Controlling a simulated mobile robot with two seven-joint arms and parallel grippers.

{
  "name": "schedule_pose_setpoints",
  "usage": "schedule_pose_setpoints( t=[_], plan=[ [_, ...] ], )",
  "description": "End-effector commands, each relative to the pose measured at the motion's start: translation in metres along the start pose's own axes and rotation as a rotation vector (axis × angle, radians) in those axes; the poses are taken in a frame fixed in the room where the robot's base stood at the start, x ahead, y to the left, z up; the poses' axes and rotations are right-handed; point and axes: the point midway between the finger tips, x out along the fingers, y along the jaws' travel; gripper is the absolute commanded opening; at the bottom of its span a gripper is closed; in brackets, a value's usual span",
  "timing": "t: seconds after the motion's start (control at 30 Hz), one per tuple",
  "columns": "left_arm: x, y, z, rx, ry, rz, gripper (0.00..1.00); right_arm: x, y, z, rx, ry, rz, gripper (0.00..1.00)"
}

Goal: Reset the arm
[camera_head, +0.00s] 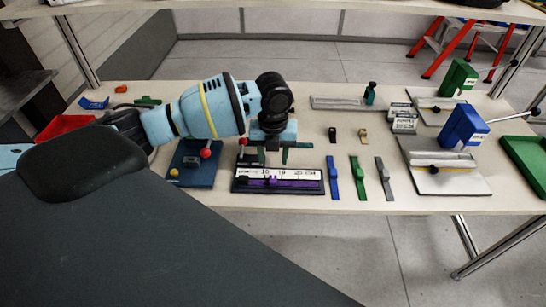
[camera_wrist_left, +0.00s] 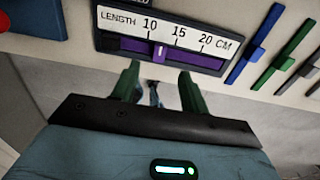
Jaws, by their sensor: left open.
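My left arm (camera_head: 210,105) is light blue with black joints and reaches in from the left over the table. My left gripper (camera_head: 275,156) points down above the length gauge. Its two green fingers are apart with nothing between them; they also show in the left wrist view (camera_wrist_left: 160,85). The length gauge (camera_head: 278,187) has a white scale marked 10, 15 and 20 cm and a purple slider (camera_wrist_left: 159,50). In the wrist view the gauge lies just beyond the fingertips, apart from them. My right gripper is not in view.
A blue base with red and yellow knobs (camera_head: 192,178) stands left of the gauge. Blue (camera_head: 333,178), green (camera_head: 357,180) and grey (camera_head: 384,180) strap-like pieces lie to its right. Blue (camera_head: 463,128) and green (camera_head: 459,78) blocks stand further right. A red tray (camera_head: 65,127) is at left.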

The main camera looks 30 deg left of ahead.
Motion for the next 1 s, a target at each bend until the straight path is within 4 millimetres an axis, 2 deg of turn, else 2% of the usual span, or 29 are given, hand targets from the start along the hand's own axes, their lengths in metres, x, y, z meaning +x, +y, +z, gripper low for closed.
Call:
schedule_pose_setpoints(
  t=[0.53,0.63,0.77,1.0],
  plan=[
    [0.001,0.000,0.000,0.000,0.000,-0.001,0.45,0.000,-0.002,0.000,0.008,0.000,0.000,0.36],
    [0.006,-0.003,-0.006,-0.008,0.005,-0.003,0.45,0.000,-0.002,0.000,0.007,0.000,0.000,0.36],
    [0.029,-0.014,-0.032,-0.064,0.017,-0.017,0.45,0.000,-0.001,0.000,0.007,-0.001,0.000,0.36],
    [0.082,-0.037,-0.112,-0.310,0.064,-0.088,0.45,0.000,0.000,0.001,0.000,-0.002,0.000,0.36]
  ],
)
